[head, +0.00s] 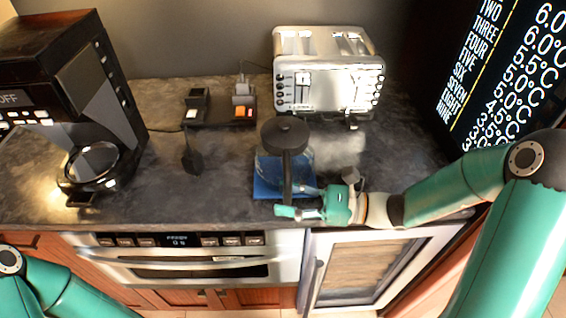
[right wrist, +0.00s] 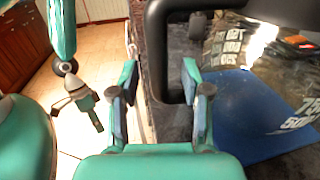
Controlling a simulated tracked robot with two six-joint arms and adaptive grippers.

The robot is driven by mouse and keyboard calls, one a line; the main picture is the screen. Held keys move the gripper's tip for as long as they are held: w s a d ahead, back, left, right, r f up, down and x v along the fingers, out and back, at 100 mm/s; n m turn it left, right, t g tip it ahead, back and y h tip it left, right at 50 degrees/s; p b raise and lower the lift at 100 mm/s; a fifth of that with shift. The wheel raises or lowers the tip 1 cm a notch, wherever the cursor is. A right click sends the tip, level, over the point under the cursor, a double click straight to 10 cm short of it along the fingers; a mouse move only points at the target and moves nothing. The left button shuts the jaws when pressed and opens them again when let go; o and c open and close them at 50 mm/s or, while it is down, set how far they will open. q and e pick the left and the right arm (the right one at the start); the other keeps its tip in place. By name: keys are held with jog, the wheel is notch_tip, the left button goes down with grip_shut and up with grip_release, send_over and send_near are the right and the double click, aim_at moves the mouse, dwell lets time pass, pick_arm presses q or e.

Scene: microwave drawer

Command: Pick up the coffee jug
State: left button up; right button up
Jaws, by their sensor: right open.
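The coffee jug (head: 269,167) is clear, with printed markings, a round black lid and a black handle (head: 287,176) facing the front. It stands upright on a blue mat (head: 262,190) on the counter. My right gripper (head: 295,202) is open at the handle's lower part. The mat shows at the right there. My left arm enters the head view at bottom left, its gripper out of frame. A blurry gripper-like part shows at left in the wrist view.
A black coffee maker (head: 75,95) stands at the left. A silver toaster (head: 328,75) stands behind the jug. A black rack (head: 218,118) and a dark small item (head: 192,160) lie between. The counter's front edge runs just below my right gripper.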

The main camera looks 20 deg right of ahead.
jog(key=shift+w+a, duration=0.15)
jog(key=shift+a, duration=0.1)
grip_shut()
dwell(0.5)
